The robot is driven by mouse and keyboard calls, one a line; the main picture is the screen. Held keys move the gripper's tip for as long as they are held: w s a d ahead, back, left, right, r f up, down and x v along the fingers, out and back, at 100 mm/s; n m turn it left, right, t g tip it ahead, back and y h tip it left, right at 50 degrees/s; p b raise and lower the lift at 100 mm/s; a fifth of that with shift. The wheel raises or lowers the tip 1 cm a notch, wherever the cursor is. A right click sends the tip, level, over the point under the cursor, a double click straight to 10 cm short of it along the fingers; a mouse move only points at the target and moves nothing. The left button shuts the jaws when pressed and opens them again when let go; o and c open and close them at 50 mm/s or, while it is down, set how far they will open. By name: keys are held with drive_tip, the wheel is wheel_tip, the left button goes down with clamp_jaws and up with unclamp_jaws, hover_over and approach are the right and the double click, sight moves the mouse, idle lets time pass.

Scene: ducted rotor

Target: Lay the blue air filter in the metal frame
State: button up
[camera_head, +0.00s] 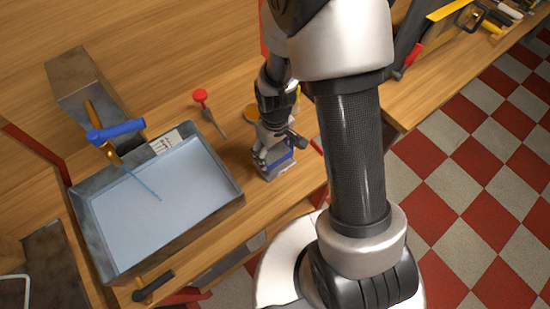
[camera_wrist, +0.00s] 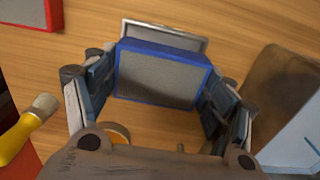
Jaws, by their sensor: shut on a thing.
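The blue air filter (camera_wrist: 163,76) is a flat block with a blue rim and a grey face. In the wrist view it sits between the two fingers of my gripper (camera_wrist: 160,92), which is shut on its sides. The metal frame (camera_wrist: 192,43) shows as a pale metal edge just beyond the filter. The filter hides most of the frame, and I cannot tell whether they touch. In the head view my gripper (camera_head: 275,150) is over the bench, right of the metal tray, with a bit of the blue filter (camera_head: 282,162) showing. My own arm hides part of this area.
A metal tray (camera_head: 232,190) with a pale blue inside stands left of my gripper. A red-framed filter (camera_wrist: 32,14) lies at the top left of the wrist view, above a yellow-handled brush (camera_wrist: 28,127). A red-handled tool (camera_head: 202,97) lies behind the tray.

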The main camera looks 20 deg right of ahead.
drive_tip(key=shift+f+b, duration=0.55)
drive_tip(key=shift+f, duration=1.4)
drive_tip(key=shift+f, duration=0.1)
drive_tip(key=o, duration=1.1)
wheel_tip(320, 180, up, 12)
drive_tip(key=p, duration=0.4)
wheel_tip(320, 180, up, 7)
wheel_tip(320, 180, up, 12)
drive_tip(key=m+t, duration=0.2)
drive_tip(key=t, duration=0.1)
hover_over(275, 158)
drive_tip(key=s, duration=0.6)
drive_tip(key=shift+m+t, duration=0.8)
drive_tip(key=s+r, duration=0.1)
drive_tip(key=s, duration=0.1)
drive_tip(key=s+r, duration=0.2)
drive_tip(key=s, duration=0.1)
drive_tip(key=s+r, duration=0.2)
drive_tip(key=shift+s+d+r, duration=0.1)
drive_tip(key=shift+s+d, duration=0.1)
drive_tip(key=shift+d, duration=0.15)
